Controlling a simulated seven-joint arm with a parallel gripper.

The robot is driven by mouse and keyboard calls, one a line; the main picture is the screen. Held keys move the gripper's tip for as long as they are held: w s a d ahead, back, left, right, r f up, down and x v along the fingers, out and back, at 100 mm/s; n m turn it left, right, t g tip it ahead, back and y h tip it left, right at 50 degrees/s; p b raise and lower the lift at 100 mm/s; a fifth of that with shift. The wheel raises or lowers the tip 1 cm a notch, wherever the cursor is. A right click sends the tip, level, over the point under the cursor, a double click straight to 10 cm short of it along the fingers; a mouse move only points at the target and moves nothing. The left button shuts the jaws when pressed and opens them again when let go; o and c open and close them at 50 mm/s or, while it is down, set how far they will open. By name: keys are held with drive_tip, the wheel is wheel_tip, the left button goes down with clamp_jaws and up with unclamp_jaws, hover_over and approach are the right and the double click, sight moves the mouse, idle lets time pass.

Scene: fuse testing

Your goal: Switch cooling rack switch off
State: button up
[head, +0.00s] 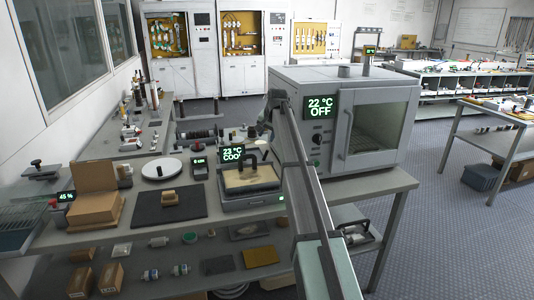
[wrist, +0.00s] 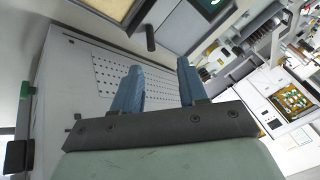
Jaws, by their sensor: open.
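The cooling rack (head: 240,205) is a pale, low box with a tan top at the middle of the bench, left of the oven. Its dark display (head: 232,154) reads 23 °C and "COO", the rest hidden. A small green-lit spot (head: 281,198) shows at its front right corner; I cannot tell the switch's position. My gripper (wrist: 160,65) is open and empty, with two blue fingers apart. In the head view my arm covers the area between rack and oven. In the wrist view, a tan framed panel (wrist: 105,8), likely the rack top, lies beyond the fingers.
A grey oven (head: 372,105) with a display (head: 321,107) reading 22 °C OFF stands close right of the rack. A dark mat (head: 169,207), a white disc (head: 161,169) and brown boxes (head: 96,206) lie left. A perforated pale panel (wrist: 95,70) is near my fingers.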

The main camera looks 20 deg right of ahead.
sight(267, 150)
drive_tip(key=x, duration=0.4)
drive_tip(key=d+x, duration=0.1)
drive_tip(key=x, duration=0.3)
drive_tip(key=d+x, duration=0.1)
drive_tip(key=x, duration=0.4)
drive_tip(key=shift+f, duration=0.2)
clamp_jaws()
